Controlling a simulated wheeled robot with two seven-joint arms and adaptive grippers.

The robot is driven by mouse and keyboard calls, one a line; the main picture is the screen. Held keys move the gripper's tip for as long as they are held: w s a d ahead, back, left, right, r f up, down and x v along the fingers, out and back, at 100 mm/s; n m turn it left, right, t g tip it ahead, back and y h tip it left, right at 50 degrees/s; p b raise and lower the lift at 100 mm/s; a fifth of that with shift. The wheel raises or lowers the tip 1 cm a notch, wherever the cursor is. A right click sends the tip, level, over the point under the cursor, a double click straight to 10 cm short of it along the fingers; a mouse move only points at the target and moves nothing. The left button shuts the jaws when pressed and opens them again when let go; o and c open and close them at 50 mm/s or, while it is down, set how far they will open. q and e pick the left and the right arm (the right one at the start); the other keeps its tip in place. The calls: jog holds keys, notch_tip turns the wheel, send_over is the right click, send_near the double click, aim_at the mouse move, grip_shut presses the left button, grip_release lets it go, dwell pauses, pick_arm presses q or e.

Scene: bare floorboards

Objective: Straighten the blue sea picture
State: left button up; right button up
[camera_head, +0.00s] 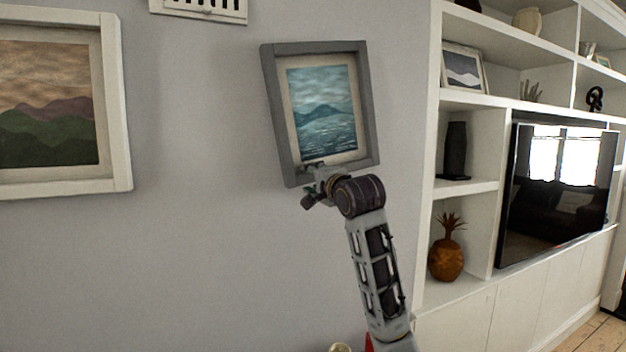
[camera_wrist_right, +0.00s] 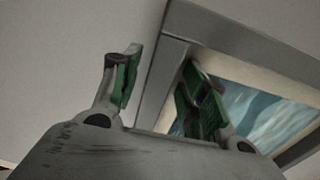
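The blue sea picture (camera_head: 322,112) hangs on the grey wall in a grey frame. It is tilted counter-clockwise, its top leaning left and its lower edge rising to the right. My right gripper (camera_head: 314,178) is at the lower left part of the frame. In the right wrist view, the fingers of my right gripper (camera_wrist_right: 160,75) are apart, on either side of a bar of the frame (camera_wrist_right: 158,85). A gap shows between the left finger and the bar; the right finger overlaps the picture's inner side. My left gripper is not in view.
A larger white-framed landscape picture (camera_head: 120,120) hangs to the left. On the right stands a white shelf unit (camera_head: 470,187) with a television (camera_head: 555,190), a pineapple ornament (camera_head: 447,258) and a small framed picture (camera_head: 463,70). The wall between the pictures is clear.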

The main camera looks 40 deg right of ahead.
aim_at(299, 174)
jog(key=c, duration=0.8)
jog(key=shift+w+a, duration=0.1)
jog(key=shift+a, duration=0.1)
jog(key=shift+w+a+r+m+p, duration=0.25)
jog(key=shift+a+m+p, duration=0.2)
jog(key=shift+a+p, duration=0.15)
jog(key=shift+w+a+r+m+p, duration=0.15)
jog(key=shift+a+r+m+p, duration=0.1)
jog(key=shift+a+m+p, duration=0.3)
jog(key=shift+a, duration=0.1)
jog(key=o, duration=1)
